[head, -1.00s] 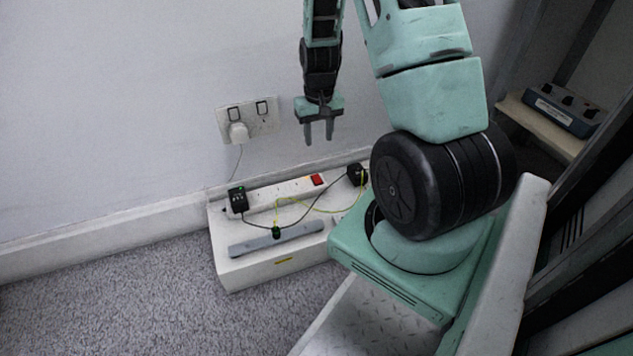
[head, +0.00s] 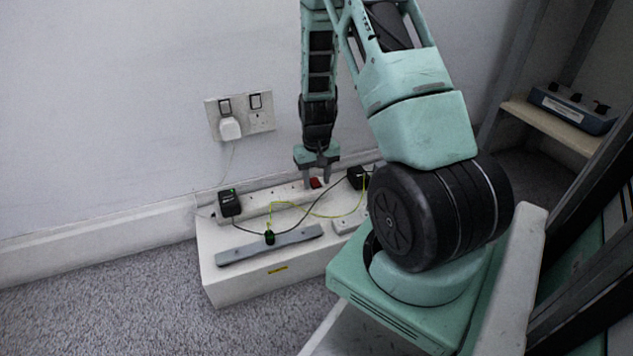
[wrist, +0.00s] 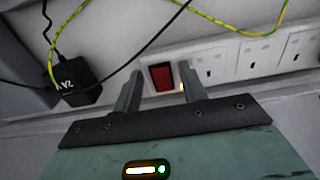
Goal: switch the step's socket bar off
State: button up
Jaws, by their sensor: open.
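The white socket bar (head: 262,198) lies along the back of a white step (head: 215,285) against the wall. It also shows in the wrist view (wrist: 245,60). Its red rocker switch (head: 316,183) is near its right end. In the wrist view the red switch (wrist: 161,77) sits between my two fingertips, with a small amber light beside it. My gripper (head: 317,182) is open and empty, pointing down at the switch. The fingers also show in the wrist view (wrist: 160,85). I cannot tell whether they touch the bar.
Black adapters (head: 229,204) (wrist: 77,83) are at the bar's ends, with black and yellow-green cables looping over the step. A grey strip (head: 255,249) with a small green-black device lies in front. A wall socket (head: 240,115) holds a white plug. A shelf with a blue box (head: 570,108) is right.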

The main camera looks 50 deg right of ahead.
grip_shut()
jog(key=p, duration=0.3)
jog(key=shift+w+r+g, duration=0.15)
jog(key=shift+r+g, duration=0.15)
jog(key=shift+r, duration=0.05)
jog(key=shift+f+g+y+p, duration=0.1)
jog(key=shift+g+y+p, duration=0.25)
jog(key=shift+p, duration=0.25)
jog(key=shift+d+f, duration=0.1)
jog(key=shift+f, duration=0.05)
grip_release()
